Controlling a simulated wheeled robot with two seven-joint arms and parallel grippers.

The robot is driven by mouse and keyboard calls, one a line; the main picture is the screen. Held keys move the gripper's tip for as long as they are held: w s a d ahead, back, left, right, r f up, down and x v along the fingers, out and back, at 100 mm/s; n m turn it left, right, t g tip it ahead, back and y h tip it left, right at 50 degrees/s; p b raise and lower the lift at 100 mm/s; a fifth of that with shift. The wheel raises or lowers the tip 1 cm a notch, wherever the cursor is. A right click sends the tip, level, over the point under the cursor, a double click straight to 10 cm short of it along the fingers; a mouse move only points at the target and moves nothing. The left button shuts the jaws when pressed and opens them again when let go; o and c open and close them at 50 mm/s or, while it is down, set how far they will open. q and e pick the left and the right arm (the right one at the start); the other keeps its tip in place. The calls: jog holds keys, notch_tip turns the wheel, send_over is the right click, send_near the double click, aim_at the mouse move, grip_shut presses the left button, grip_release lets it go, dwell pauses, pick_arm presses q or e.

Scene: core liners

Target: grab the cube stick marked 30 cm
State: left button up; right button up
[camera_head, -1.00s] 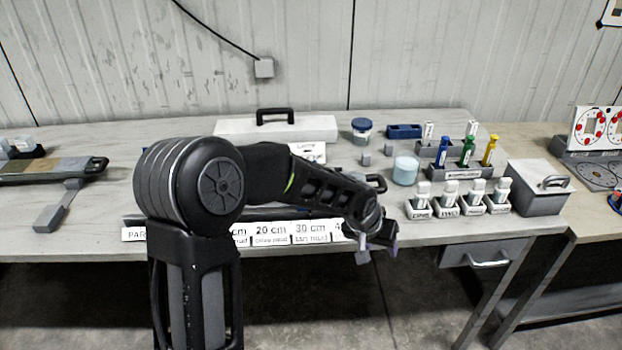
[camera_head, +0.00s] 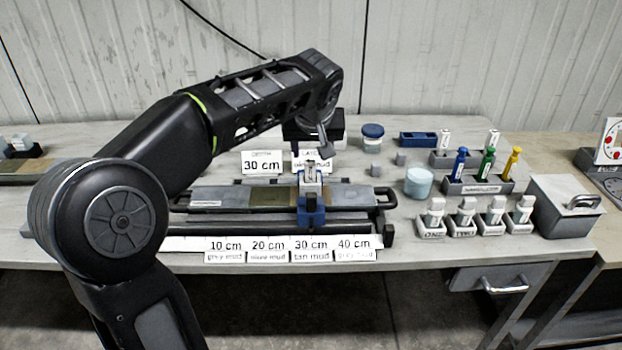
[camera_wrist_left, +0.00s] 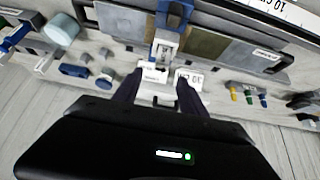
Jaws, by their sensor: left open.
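I cannot pick out for certain a cube stick marked 30 cm. A white card reading 30 cm (camera_head: 262,163) stands behind the liner rack; it also shows in the left wrist view (camera_wrist_left: 188,78), upside down. My left gripper (camera_head: 323,146) points down above the back of the rack, mostly hidden by its own wrist in the head view. In the left wrist view its dark fingers (camera_wrist_left: 157,92) are apart, with a second white card (camera_wrist_left: 153,72) and a pale block near the gap. A blue clamp with a grey-white top (camera_head: 311,188) sits across the rack. My right gripper is not in view.
A label strip (camera_head: 290,248) along the front edge reads 10, 20, 30 and 40 cm. To the right are a pale blue jar (camera_head: 418,182), a rack of coloured sticks (camera_head: 475,186), several white-capped holders (camera_head: 465,217) and a grey box (camera_head: 562,207).

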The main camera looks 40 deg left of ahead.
aim_at(310, 161)
pick_arm(q)
jog(key=shift+s+d+r, duration=0.1)
jog(key=shift+x, duration=1.35)
jog(key=p+x, duration=0.2)
jog(key=x, duration=0.3)
jog(key=shift+c, duration=0.2)
grip_shut()
